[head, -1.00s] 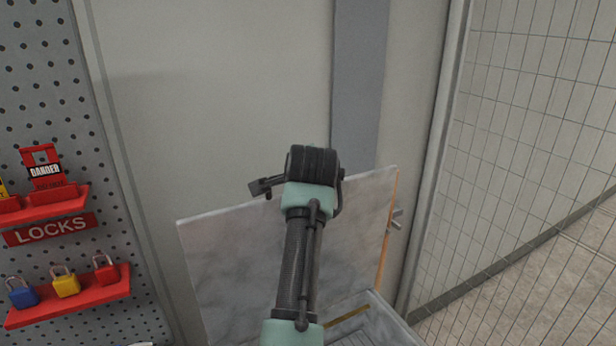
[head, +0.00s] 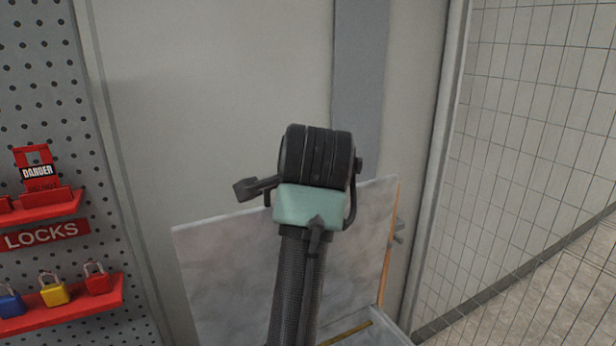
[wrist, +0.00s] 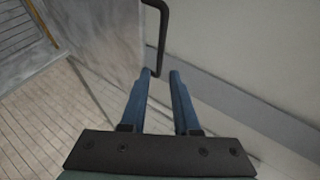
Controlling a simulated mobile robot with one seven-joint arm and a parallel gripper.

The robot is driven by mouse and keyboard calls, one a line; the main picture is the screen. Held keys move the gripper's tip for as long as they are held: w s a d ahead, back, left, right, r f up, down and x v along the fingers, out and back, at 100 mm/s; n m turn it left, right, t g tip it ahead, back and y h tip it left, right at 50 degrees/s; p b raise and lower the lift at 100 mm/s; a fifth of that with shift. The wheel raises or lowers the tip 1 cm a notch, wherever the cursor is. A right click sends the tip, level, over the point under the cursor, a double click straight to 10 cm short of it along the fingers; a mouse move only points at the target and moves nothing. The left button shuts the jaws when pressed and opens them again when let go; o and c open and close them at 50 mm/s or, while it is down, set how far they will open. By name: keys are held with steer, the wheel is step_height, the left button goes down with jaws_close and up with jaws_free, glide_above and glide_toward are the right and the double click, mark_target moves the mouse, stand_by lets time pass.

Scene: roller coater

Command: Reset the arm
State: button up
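My arm rises from the bottom middle of the head view, its dark and pale-green links in front of the grey cabinet. My gripper (wrist: 157,82) shows in the wrist view as two blue fingers, apart with a gap between them and nothing held. A black bent bar (wrist: 158,38), like a handle, hangs just beyond the fingertips; I cannot tell whether it touches them. In the head view the fingers are hidden behind the arm.
Red shelves with padlocks (head: 55,291) hang on a pegboard at left. A wire mesh fence (head: 540,130) stands at right. Tiled floor (wrist: 60,125) shows in the wrist view.

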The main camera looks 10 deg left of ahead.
steer(key=s+d+r+n+t+h+b, duration=0.1)
steer(key=s+d+r+n+t, duration=0.25)
steer(key=r, duration=0.25)
steer(key=s+d+r+n+t+h, duration=0.1)
steer(key=s+d+r+n+t, duration=0.25)
steer(key=s+r, duration=0.2)
steer(key=s+r+n+t, duration=0.3)
steer(key=s+r+t, duration=0.1)
steer(key=s, duration=0.5)
steer(key=s+d+r+n+t, duration=0.1)
steer(key=s+r+n+t, duration=0.2)
steer(key=s, duration=0.6)
step_height(320, 180, up, 3)
steer(key=shift+f+t+b, duration=0.1)
steer(key=shift+t+b, duration=0.25)
steer(key=shift+t, duration=0.15)
